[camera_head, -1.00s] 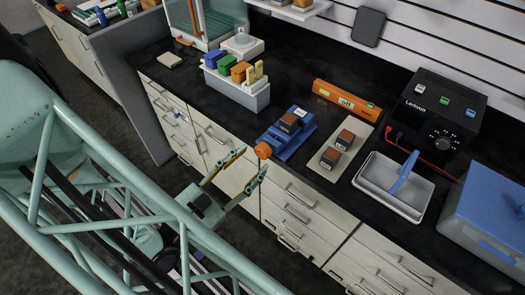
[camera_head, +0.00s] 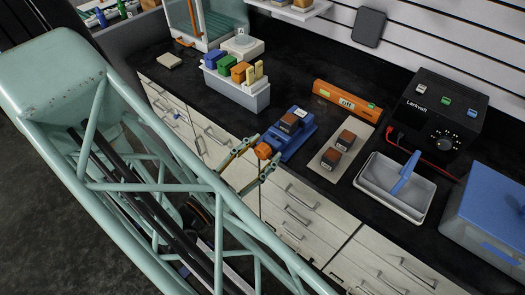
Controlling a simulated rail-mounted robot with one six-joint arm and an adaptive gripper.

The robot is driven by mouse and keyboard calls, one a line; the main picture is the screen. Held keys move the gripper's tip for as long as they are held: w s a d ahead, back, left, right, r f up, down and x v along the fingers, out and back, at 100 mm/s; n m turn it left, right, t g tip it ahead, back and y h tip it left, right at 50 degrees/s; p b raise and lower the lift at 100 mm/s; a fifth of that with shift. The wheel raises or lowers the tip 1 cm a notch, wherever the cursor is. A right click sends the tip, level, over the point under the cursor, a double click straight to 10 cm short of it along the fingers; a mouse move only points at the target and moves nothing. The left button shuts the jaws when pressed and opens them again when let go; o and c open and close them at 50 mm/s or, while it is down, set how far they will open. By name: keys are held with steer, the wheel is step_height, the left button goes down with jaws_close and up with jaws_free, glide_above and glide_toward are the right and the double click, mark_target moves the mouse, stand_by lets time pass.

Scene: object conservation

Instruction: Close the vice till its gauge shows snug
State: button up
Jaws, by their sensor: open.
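The blue vice (camera_head: 297,143) sits near the front edge of the dark bench. A dark block with brown sides (camera_head: 290,123) sits in it, between its jaws as far as I can see. Its orange knob (camera_head: 263,151) sticks out toward the front edge. My gripper (camera_head: 262,157) is open, with its two fingers on either side of the orange knob; I cannot tell if they touch it. The gauge reading on the vice is too small to make out.
Right of the vice is a beige board (camera_head: 332,158) with two similar blocks. Behind stands an orange device (camera_head: 346,99) with a small display. A grey tray (camera_head: 393,188) with a blue-handled item and a black Larkvolt unit (camera_head: 440,112) are further right. A grey bin (camera_head: 238,92) is left.

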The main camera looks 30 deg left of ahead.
steer(key=shift+c, duration=0.9)
steer(key=c, duration=0.7)
